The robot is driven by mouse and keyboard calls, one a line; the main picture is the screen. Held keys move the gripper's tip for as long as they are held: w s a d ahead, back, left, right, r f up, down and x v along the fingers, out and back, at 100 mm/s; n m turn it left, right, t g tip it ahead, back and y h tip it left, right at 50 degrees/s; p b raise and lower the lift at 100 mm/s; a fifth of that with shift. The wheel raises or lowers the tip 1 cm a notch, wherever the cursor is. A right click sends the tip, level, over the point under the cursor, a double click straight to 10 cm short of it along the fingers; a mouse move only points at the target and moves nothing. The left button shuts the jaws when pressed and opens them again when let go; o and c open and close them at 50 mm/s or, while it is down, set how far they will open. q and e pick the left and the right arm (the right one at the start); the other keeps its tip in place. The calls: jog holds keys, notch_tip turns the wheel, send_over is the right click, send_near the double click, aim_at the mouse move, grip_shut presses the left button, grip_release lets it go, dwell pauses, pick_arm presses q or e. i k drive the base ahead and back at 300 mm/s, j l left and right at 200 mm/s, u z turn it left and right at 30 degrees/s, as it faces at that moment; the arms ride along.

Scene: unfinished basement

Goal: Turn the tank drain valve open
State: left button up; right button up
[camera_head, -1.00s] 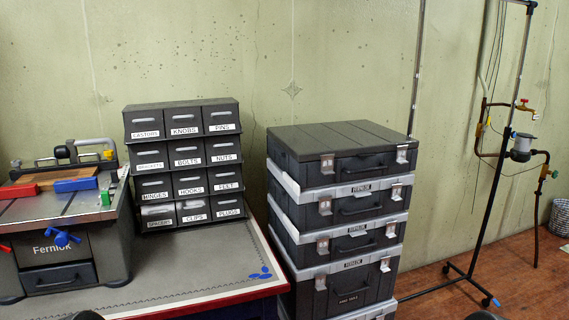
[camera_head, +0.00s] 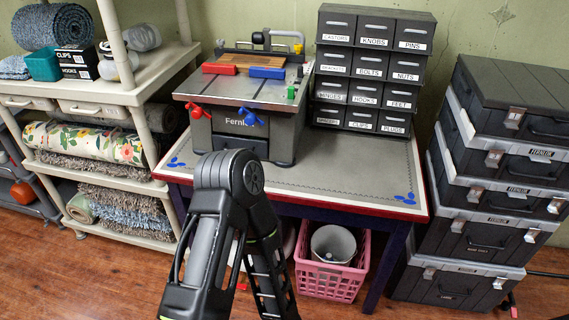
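No tank and no drain valve can be made out in the head view. A grey bench machine (camera_head: 228,140) labelled Fernlok stands on the worktable, with a red knob handle (camera_head: 196,112) and a blue knob handle (camera_head: 253,117) on its front. I cannot tell whether either is a valve. One of my arms, dark and bent, rises from the bottom, left of centre, and covers part of the table's front. Neither of my grippers is in view.
The worktable (camera_head: 345,189) has bare space right of the machine, before the labelled drawer cabinet (camera_head: 426,72). A pink basket (camera_head: 325,281) is under it. Stacked black cases (camera_head: 468,240) stand right; a cream shelf rack (camera_head: 92,98) with rolled rugs stands left.

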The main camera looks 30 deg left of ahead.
aim_at(242, 286)
jog(key=u, duration=1.3)
